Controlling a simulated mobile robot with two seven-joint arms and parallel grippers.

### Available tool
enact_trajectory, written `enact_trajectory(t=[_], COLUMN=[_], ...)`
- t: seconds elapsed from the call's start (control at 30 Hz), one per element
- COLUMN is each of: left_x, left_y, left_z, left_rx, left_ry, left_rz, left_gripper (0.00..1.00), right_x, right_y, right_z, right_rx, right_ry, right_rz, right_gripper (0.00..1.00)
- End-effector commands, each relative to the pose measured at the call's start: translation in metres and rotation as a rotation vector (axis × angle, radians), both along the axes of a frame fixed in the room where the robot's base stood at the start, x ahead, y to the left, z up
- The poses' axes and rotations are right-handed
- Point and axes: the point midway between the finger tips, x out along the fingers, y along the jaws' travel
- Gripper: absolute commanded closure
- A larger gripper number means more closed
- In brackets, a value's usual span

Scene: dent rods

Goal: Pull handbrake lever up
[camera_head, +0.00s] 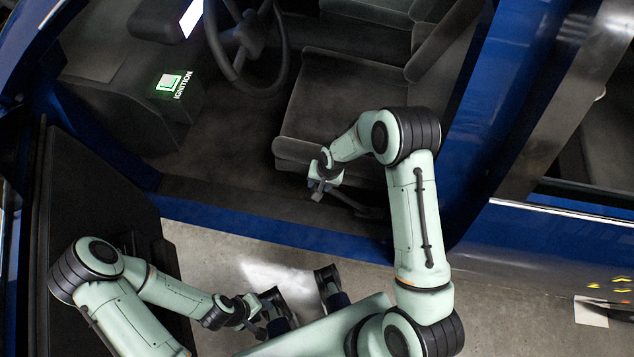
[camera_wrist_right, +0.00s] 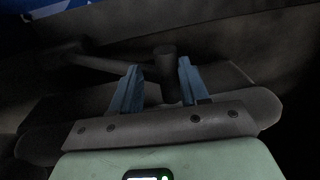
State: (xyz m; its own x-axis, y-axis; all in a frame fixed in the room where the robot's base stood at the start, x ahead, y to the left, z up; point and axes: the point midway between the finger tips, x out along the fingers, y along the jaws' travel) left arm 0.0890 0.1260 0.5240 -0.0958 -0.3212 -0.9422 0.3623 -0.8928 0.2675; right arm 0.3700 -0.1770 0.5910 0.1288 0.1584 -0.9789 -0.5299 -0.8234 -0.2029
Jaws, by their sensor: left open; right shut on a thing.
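The handbrake lever (camera_head: 350,203) is a dark bar low beside the driver's seat, on the door side. It lies at a shallow slant, and my right gripper (camera_head: 319,188) is at its end. In the right wrist view the lever's dark grip (camera_wrist_right: 165,72) stands between the blue fingers of my right gripper (camera_wrist_right: 162,82), which is shut on it. The lever's far part is dim and partly hidden. My left gripper (camera_head: 262,318) is open and empty, low outside the car, well away from the lever.
The driver's seat (camera_head: 345,100) is just behind the lever. The steering wheel (camera_head: 245,45) and a lit green ignition button (camera_head: 170,83) are further left. The blue door sill (camera_head: 270,232) runs below my right arm. The open door (camera_head: 95,200) stands at the left.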

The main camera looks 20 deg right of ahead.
Motion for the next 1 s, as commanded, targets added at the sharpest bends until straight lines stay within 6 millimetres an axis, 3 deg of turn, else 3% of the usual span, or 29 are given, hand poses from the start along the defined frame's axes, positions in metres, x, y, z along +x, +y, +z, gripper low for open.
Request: enact_trajectory(t=[0.03, 0.27, 0.3, 0.43, 0.47, 0.77, 1.0], left_x=[0.000, 0.000, 0.000, 0.000, 0.000, 0.000, -0.001], left_y=[0.000, 0.000, 0.000, 0.000, 0.000, 0.000, 0.000], left_z=[-0.001, -0.001, -0.001, -0.001, -0.001, 0.001, 0.005], left_rx=[0.000, 0.000, 0.000, 0.000, 0.000, 0.000, -0.001], left_ry=[0.000, 0.000, 0.000, -0.001, -0.001, 0.000, 0.007], left_rz=[0.000, 0.000, 0.000, 0.000, 0.000, 0.000, -0.001], left_gripper=[0.57, 0.57, 0.57, 0.57, 0.57, 0.57, 0.57], right_x=[-0.020, -0.021, -0.020, -0.020, -0.020, -0.018, -0.020], right_y=[-0.021, -0.021, -0.021, -0.021, -0.021, -0.022, -0.027], right_z=[-0.014, -0.015, -0.015, -0.015, -0.014, -0.003, 0.047], right_rx=[-0.028, -0.028, -0.028, -0.028, -0.028, -0.027, -0.024], right_ry=[0.057, 0.057, 0.058, 0.058, 0.058, 0.051, 0.041], right_rz=[-0.012, -0.012, -0.013, -0.015, -0.015, -0.019, -0.020], right_gripper=[1.00, 1.00, 0.46, 0.03, 0.00, 0.00, 0.00])
